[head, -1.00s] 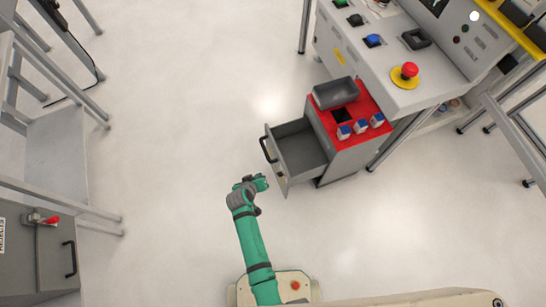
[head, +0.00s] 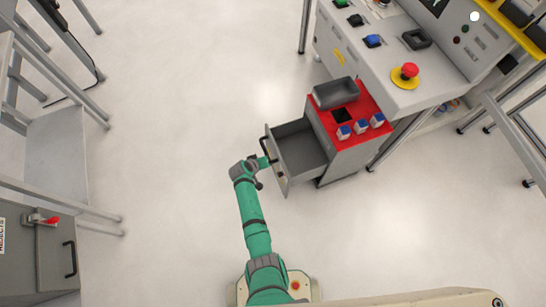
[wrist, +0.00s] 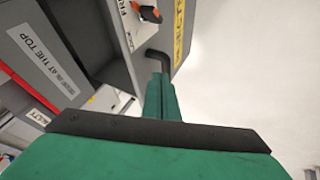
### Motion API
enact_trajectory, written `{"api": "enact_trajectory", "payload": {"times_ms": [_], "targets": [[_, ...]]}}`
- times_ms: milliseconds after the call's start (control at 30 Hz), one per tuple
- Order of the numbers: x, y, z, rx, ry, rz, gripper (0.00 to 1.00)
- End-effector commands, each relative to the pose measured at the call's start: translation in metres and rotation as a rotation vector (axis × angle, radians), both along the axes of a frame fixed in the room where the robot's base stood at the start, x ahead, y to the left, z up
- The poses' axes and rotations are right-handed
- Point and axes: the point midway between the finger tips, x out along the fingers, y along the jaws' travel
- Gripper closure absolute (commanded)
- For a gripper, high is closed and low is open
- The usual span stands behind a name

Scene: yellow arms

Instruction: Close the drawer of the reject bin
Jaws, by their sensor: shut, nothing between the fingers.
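The reject bin (head: 352,141) is a grey cabinet with a red top, standing at the centre right in the head view. Its drawer (head: 301,150) is pulled out to the left and looks empty. A black handle (head: 270,152) is on the drawer's front and also shows in the wrist view (wrist: 158,60). My gripper (head: 267,162) is shut and empty, with its tip at the drawer's front by the handle. In the wrist view my gripper (wrist: 160,88) points at the drawer front near the handle's end. I cannot tell whether it touches.
A grey tray (head: 336,93) and several small blue-and-white boxes (head: 361,127) sit on the bin's red top. A workstation with a red emergency button (head: 410,70) stands behind. A grey cabinet (head: 50,250) is at the lower left. The floor left of the drawer is clear.

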Motion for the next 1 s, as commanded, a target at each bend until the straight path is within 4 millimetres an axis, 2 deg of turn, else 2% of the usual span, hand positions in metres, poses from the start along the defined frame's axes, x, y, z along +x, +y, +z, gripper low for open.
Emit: {"api": "enact_trajectory", "payload": {"times_ms": [100, 200, 400, 1000], "targets": [[0.008, -0.006, -0.013, 0.000, 0.001, 0.000, 1.00], [0.013, -0.021, -0.012, 0.002, -0.001, -0.005, 1.00], [0.019, -0.039, -0.012, 0.000, -0.001, -0.002, 1.00], [0.022, -0.043, -0.012, 0.001, -0.001, 0.006, 1.00]]}}
